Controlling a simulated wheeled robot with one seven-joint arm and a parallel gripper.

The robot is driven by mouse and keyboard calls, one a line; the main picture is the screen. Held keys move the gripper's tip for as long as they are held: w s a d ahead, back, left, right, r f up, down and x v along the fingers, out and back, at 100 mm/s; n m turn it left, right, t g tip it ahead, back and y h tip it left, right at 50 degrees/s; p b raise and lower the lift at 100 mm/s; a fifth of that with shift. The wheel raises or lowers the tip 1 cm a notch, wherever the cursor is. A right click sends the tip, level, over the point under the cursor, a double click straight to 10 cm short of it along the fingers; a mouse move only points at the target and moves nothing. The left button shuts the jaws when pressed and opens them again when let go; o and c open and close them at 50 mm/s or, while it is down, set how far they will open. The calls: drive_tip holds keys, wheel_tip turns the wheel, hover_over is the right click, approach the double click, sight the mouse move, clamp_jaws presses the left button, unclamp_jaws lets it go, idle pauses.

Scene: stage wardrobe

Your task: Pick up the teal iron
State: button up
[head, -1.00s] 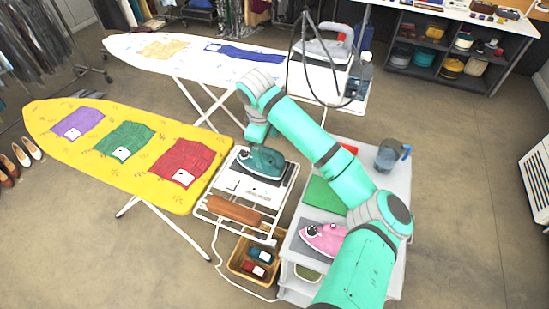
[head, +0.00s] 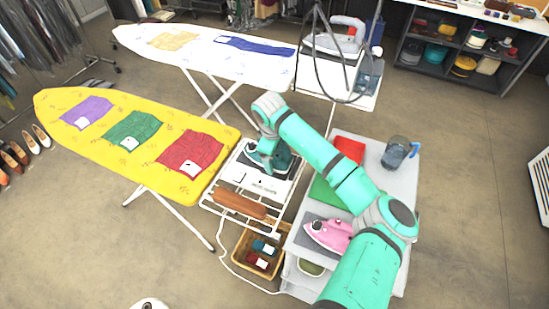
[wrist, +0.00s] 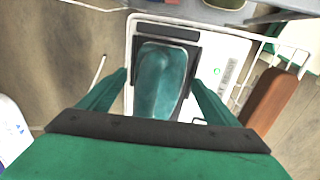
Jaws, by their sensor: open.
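The teal iron (head: 282,158) sits on a dark rest on the white rack at the right end of the yellow ironing board. In the wrist view the teal iron (wrist: 160,82) lies on its dark pad, seen from above. My gripper (wrist: 160,82) is open, with one finger to each side of the iron and gaps visible between. In the head view my gripper (head: 262,158) is down at the iron's left part and hides some of it. I cannot tell whether a finger touches the iron.
A pink iron (head: 328,234) stands on the grey cart to the right, near a green cloth (head: 325,192) and a jug (head: 397,152). A brown wooden roll (head: 239,204) lies on the rack's front. A basket (head: 240,256) sits below. The yellow board (head: 85,140) is at left.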

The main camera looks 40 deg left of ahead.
drive_tip(key=shift+c, duration=0.4)
drive_tip(key=c, duration=1.3)
drive_tip(key=shift+r, duration=0.15)
drive_tip(key=shift+r, duration=0.3)
wheel_tip(320, 180, up, 2)
drive_tip(key=shift+r, duration=0.15)
drive_tip(key=shift+s+d+r, duration=1.5)
drive_tip(key=shift+d+r, duration=0.15)
drive_tip(key=shift+d, duration=0.15)
drive_tip(key=shift+s+d+r, duration=1.5)
drive_tip(key=shift+d+r, duration=0.15)
drive_tip(key=shift+d, duration=0.1)
drive_tip(key=shift+s+d+r, duration=1.5)
drive_tip(key=shift+d+r, duration=0.15)
drive_tip(key=shift+d, duration=0.15)
